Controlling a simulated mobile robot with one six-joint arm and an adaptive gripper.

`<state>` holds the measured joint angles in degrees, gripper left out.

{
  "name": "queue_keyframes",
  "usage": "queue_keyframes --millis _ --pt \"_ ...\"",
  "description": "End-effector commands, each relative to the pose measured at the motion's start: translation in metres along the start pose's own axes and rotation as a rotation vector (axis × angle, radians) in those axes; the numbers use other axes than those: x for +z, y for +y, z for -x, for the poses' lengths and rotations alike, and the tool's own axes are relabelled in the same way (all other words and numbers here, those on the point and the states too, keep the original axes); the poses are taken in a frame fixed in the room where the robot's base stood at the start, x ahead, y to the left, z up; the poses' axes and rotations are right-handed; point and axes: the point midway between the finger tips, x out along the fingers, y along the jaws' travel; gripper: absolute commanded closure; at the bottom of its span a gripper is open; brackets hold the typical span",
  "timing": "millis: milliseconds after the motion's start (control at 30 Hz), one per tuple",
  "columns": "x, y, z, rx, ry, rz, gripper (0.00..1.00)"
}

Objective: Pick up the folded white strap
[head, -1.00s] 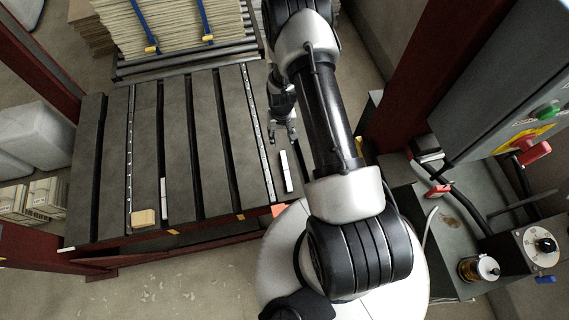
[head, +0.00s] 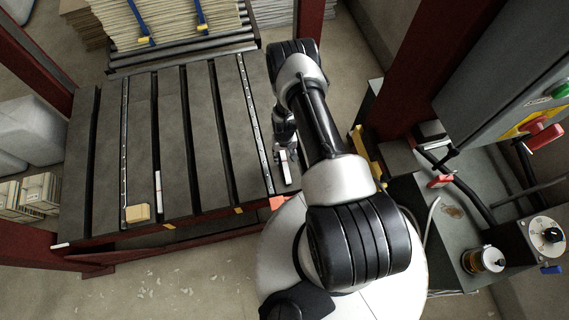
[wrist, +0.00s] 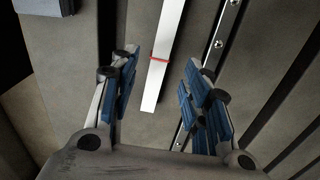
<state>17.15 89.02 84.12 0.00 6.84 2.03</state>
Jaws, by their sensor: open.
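A folded white strap (head: 285,168) lies on the right edge strip of the slatted table in the head view. In the wrist view the white strap (wrist: 170,28) runs lengthwise between my fingers, with a thin red band around it. My gripper (wrist: 158,66) is open and empty, its blue-padded fingers on either side of the strap's near part. In the head view my gripper (head: 284,150) is at the strap's far end, partly covering it. Whether the fingers touch the table is unclear.
A similar white strip (head: 158,184) and a tan block (head: 137,213) lie on the table (head: 200,140) further left. A screwed metal rail (wrist: 222,38) runs beside the strap. Stacked sheets (head: 165,25) stand at the back. A control cabinet (head: 500,90) is at right.

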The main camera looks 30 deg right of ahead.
Motion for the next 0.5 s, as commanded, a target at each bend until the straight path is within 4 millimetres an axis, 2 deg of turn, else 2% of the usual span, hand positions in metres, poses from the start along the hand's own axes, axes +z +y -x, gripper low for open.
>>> queue_keyframes --millis 167,400,500 --pt "0.000 0.000 -0.012 0.000 -0.001 0.000 0.57" --pt "0.001 0.000 -0.049 0.000 -0.001 0.000 0.57" --pt "0.001 0.000 -0.054 0.000 -0.001 0.000 0.57"
